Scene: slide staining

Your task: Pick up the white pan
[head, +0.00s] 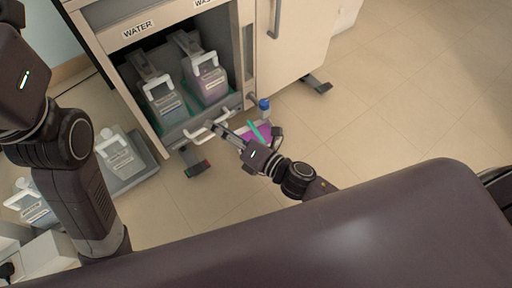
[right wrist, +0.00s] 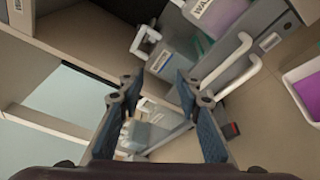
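The white pan (head: 268,124) is on the right side of my right gripper in the head view, partly hidden by it. Purple liquid and a teal strip show in it. In the right wrist view the pan (right wrist: 287,78) is cut off by the right edge, outside the fingers. My right gripper (head: 229,133) is in front of the cabinet's white handle. In the right wrist view its fingers (right wrist: 155,97) are spread apart with nothing between them. My left arm shows at the left of the head view, but its gripper is not visible.
An open cabinet (head: 160,15) with a WATER label holds jugs, one with clear (head: 161,97) and one with purple liquid (head: 207,79). A white handle (head: 207,127) sticks out in front. A blue-topped item (head: 264,104) is beside it. More jugs (head: 118,152) stand at left. Floor at right is clear.

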